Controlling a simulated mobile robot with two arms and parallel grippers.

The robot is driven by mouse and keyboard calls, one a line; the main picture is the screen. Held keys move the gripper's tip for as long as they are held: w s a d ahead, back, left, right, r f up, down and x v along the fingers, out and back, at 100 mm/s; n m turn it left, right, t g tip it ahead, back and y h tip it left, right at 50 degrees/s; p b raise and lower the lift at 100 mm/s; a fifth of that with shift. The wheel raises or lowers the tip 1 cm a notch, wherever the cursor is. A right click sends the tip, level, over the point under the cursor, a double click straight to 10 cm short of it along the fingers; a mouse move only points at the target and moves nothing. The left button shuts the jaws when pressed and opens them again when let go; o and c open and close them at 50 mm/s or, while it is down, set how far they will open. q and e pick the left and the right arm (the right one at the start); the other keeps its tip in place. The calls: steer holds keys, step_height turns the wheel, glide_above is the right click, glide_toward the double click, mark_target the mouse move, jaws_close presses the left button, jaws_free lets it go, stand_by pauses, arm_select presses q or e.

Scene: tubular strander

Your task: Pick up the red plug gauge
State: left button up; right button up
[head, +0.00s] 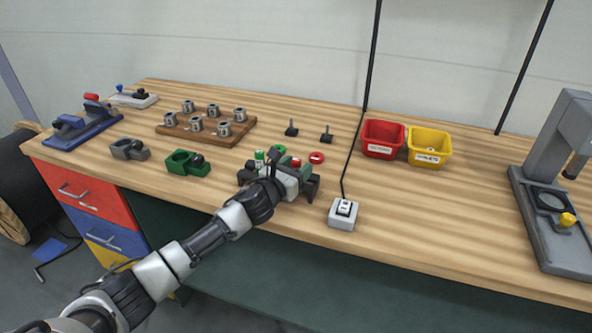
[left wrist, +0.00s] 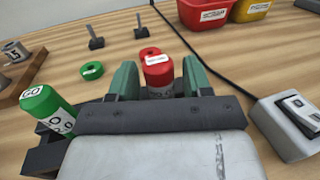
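The red plug gauge (left wrist: 158,75) stands upright between the two green fingers of my left gripper (left wrist: 160,80) in the left wrist view, with a small gap on each side. Its lower part is hidden by the gripper body. In the head view only its red top (head: 296,161) shows beside my left gripper (head: 292,180). The left gripper is open around the gauge, low over the bench near its front edge. My right gripper is not in view.
A green plug gauge (left wrist: 45,107) stands just left of the gripper. A red ring (head: 316,157) and a green ring (head: 279,149) lie behind. A grey switch box (head: 342,214) with a black cable stands to the right. Red (head: 383,138) and yellow (head: 428,147) bins stand farther back.

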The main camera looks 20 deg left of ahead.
arm_select(q)
steer(key=c, duration=0.7)
steer(key=shift+c, duration=0.7)
steer(key=shift+r, duration=0.1)
jaws_close()
